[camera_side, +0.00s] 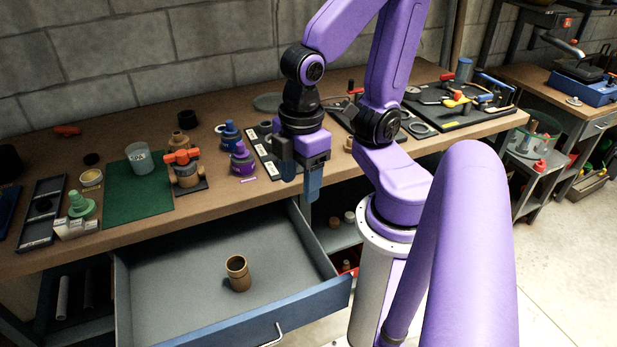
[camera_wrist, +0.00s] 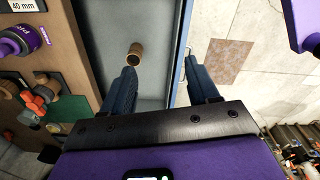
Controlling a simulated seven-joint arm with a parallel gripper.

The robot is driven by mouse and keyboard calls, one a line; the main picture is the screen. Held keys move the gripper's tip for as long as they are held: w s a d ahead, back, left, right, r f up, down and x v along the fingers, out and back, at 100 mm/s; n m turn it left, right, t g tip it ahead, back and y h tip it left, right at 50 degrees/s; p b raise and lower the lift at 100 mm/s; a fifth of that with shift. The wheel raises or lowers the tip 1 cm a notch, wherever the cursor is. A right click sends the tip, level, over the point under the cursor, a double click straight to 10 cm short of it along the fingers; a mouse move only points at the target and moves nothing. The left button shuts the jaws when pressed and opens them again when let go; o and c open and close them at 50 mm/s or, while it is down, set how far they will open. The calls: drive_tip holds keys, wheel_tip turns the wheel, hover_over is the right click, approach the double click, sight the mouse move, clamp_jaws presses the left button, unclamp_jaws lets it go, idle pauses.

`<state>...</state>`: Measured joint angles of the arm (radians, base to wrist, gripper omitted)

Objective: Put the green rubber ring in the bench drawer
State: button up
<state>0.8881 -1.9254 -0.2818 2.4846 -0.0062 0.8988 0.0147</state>
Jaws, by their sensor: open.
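The bench drawer (camera_side: 190,265) is pulled open below the bench top. A brown cylindrical fitting (camera_side: 237,274) stands in it; the fitting also shows in the wrist view (camera_wrist: 135,53). I cannot make out a green rubber ring for certain in either view. A light green stepped piece (camera_side: 81,205) stands at the left of the bench, but I cannot tell whether a ring is part of it. My gripper (camera_side: 299,182) is open and empty, above the bench's front edge near the drawer's right side. Its spread fingers show in the wrist view (camera_wrist: 160,68) over the drawer.
A green mat (camera_side: 138,201) with a clear cup (camera_side: 139,158) lies on the bench. Blue (camera_side: 229,136) and purple (camera_side: 243,160) bottle-like pieces stand left of my gripper. A black tray (camera_side: 43,212) lies far left. Most of the drawer floor is clear.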

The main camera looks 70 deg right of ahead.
drive_tip(key=shift+o, duration=0.5)
drive_tip(key=shift+s+d+n, duration=0.1)
drive_tip(key=shift+s+n, duration=0.3)
drive_tip(key=shift+s, duration=0.4)
